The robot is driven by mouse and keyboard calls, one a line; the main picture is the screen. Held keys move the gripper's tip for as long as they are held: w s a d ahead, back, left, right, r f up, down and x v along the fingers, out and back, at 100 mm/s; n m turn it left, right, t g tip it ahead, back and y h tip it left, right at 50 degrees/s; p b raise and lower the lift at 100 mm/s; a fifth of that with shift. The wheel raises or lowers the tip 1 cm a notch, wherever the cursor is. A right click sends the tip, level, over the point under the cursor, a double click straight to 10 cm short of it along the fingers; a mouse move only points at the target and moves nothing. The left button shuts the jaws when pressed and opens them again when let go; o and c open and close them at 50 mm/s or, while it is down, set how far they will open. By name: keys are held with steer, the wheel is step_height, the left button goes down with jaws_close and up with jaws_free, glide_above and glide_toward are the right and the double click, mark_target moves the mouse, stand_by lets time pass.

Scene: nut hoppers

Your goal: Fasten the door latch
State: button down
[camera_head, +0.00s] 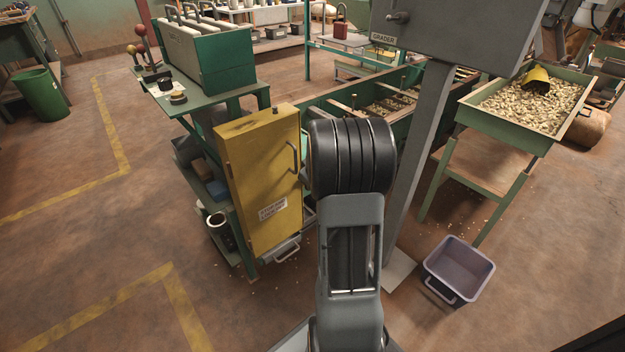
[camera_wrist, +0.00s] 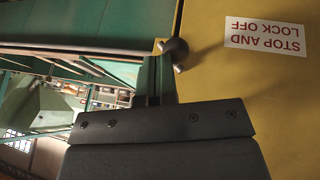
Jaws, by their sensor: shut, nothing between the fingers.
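The yellow door (camera_head: 258,180) is upright on the front of a cabinet, left of my arm in the head view, with a grey bar handle (camera_head: 295,157) near its right edge. In the wrist view, the yellow door panel (camera_wrist: 255,85) fills the right side, with a white "STOP AND LOCK OFF" label (camera_wrist: 265,37) upside down. A dark rounded fitting (camera_wrist: 176,50) sits at the panel's edge; I cannot tell whether it is the latch or a handle end. My gripper (camera_wrist: 160,68) is shut and empty just below that fitting; contact is unclear. My arm hides it in the head view.
A green-framed bench (camera_head: 200,100) stands behind the door at left. A grey post (camera_head: 420,150) rises right of my arm. A grey bin (camera_head: 459,268) sits on the floor at lower right, below a nut tray (camera_head: 545,146).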

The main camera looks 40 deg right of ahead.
steer(key=shift+r, duration=0.1)
steer(key=d+p+v, duration=0.2)
steer(key=p+v, duration=0.2)
steer(key=v, duration=0.8)
steer(key=shift+r, duration=0.45)
steer(key=shift+w, duration=0.1)
steer(key=s+a+r+y, duration=0.2)
steer(key=a, duration=1.2)
steer(key=s+a+f+m+g, duration=0.1)
steer(key=s+a+g, duration=0.1)
steer(key=s+a, duration=0.7)
steer(key=a, duration=0.3)
steer(key=shift+s+a+f+g, duration=0.25)
steer(key=shift+s+a+g, duration=0.05)
steer(key=shift+s+a, duration=0.1)
